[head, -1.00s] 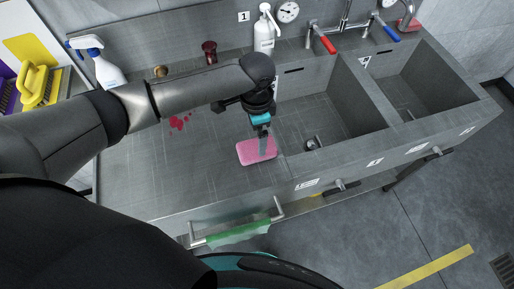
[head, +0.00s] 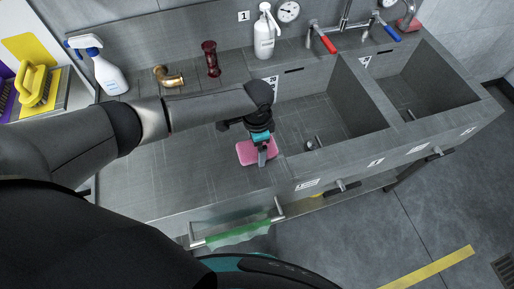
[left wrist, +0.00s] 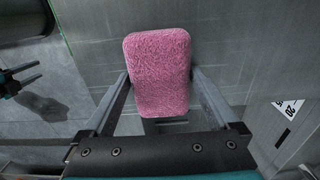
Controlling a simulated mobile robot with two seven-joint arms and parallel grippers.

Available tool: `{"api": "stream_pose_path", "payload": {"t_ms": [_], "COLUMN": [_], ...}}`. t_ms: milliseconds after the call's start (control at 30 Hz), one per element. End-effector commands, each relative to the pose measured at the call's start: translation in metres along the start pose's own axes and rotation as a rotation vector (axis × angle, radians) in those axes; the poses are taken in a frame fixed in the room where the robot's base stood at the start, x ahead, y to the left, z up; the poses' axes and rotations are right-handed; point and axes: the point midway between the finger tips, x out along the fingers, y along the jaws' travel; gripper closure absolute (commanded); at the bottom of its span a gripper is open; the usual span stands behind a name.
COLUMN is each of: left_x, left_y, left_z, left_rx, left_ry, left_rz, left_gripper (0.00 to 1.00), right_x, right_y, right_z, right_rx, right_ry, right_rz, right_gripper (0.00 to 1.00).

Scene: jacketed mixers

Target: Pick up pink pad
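The pink pad (head: 246,152) lies on the grey counter left of the basins. My left gripper (head: 262,158) is down at it, with one finger in front of the pad in the head view. In the left wrist view, the pad (left wrist: 160,70) sits between the two fingers of that gripper (left wrist: 160,78). The fingertips meet the pad's side edges in the picture. I cannot tell whether they press on it or leave a small gap. My right gripper (left wrist: 22,76) shows at the left edge of the wrist view, fingers apart and empty, away from the pad.
Two sink basins (head: 352,112) lie right of the pad. A spray bottle (head: 108,73), brass elbow (head: 168,77), dark red part (head: 211,58) and white pump bottle (head: 265,38) stand at the back. A green cloth (head: 238,233) hangs on the front rail.

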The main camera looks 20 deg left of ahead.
Motion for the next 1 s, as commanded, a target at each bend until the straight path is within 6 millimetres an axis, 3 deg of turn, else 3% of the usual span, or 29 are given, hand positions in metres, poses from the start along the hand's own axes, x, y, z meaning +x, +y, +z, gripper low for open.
{"api": "stream_pose_path", "payload": {"t_ms": [67, 500, 833, 1000], "left_x": [0.000, 0.000, -0.003, -0.017], "left_y": [0.000, 0.000, -0.001, -0.001], "left_z": [0.000, 0.000, 0.000, -0.001], "left_rx": [0.000, 0.000, -0.001, 0.000], "left_ry": [0.000, 0.000, 0.000, 0.003], "left_rz": [0.000, 0.000, 0.000, -0.001], "left_gripper": [0.17, 0.66, 0.68, 0.68], "right_x": [0.000, 0.000, -0.001, -0.004], "right_y": [0.000, -0.001, -0.001, -0.001], "right_z": [0.001, 0.002, 0.002, 0.002], "right_rx": [0.000, -0.001, -0.001, -0.001], "right_ry": [-0.002, -0.004, -0.004, -0.004], "right_rz": [0.000, -0.001, -0.001, -0.001], "right_gripper": [0.50, 0.50, 0.50, 0.50]}}
